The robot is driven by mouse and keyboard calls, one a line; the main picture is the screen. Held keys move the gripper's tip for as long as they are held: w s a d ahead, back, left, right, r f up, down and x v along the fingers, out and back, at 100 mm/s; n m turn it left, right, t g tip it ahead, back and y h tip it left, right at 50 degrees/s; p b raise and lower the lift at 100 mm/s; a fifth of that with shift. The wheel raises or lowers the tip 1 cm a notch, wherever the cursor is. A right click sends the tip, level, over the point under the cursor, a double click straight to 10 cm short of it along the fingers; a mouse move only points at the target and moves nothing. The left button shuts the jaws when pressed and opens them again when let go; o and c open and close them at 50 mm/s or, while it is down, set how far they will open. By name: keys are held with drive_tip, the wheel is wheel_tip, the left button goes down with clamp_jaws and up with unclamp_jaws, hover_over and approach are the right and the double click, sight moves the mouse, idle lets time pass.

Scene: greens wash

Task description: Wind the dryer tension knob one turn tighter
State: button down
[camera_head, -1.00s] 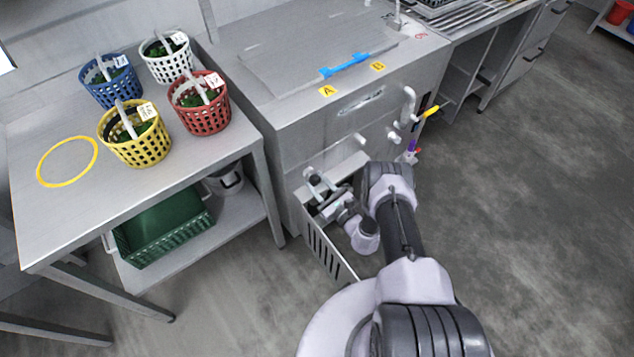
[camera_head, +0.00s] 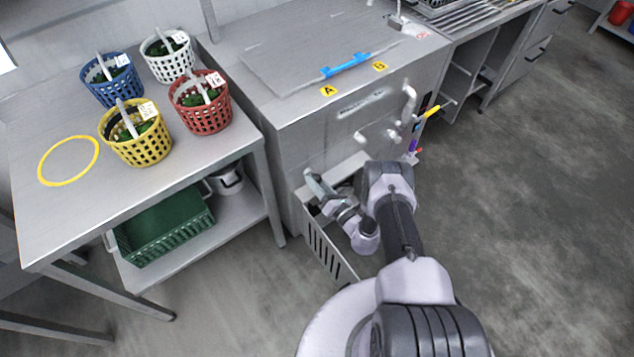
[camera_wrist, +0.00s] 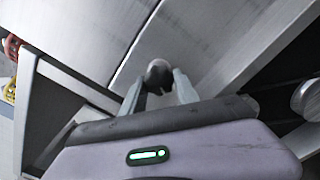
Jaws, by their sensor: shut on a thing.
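A small round dark-topped knob (camera_wrist: 159,73) shows in the wrist view, against a grey metal panel. My gripper (camera_wrist: 157,88) has one finger on each side of the knob and is shut on it. In the head view my gripper (camera_head: 314,184) is low in front of the steel cabinet (camera_head: 295,140), above an open slotted bin. The knob itself cannot be made out there, and my arm covers part of the cabinet front. I see no mark that tells the knob's angle.
The slotted bin (camera_head: 322,246) stands out from the cabinet beneath my arm. White pipes (camera_head: 408,103) project from the cabinet front. Left, a steel table (camera_head: 60,215) holds yellow, red, blue and white baskets, with a green crate (camera_head: 165,232) below. The floor at right is clear.

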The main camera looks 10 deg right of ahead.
drive_tip(key=m, duration=0.4)
drive_tip(key=shift+s+a+m, duration=0.1)
drive_tip(key=shift+m, duration=0.2)
drive_tip(key=m, duration=0.4)
drive_tip(key=shift+m, duration=0.3)
drive_tip(key=m, duration=0.4)
drive_tip(key=shift+r+m, duration=0.15)
drive_tip(key=shift+m, duration=2.35)
drive_tip(key=c, duration=0.9)
unclamp_jaws()
drive_tip(key=shift+r, duration=0.1)
drive_tip(key=p+v, duration=0.5)
drive_tip(key=v, duration=1.2)
drive_tip(key=shift+s, duration=0.15)
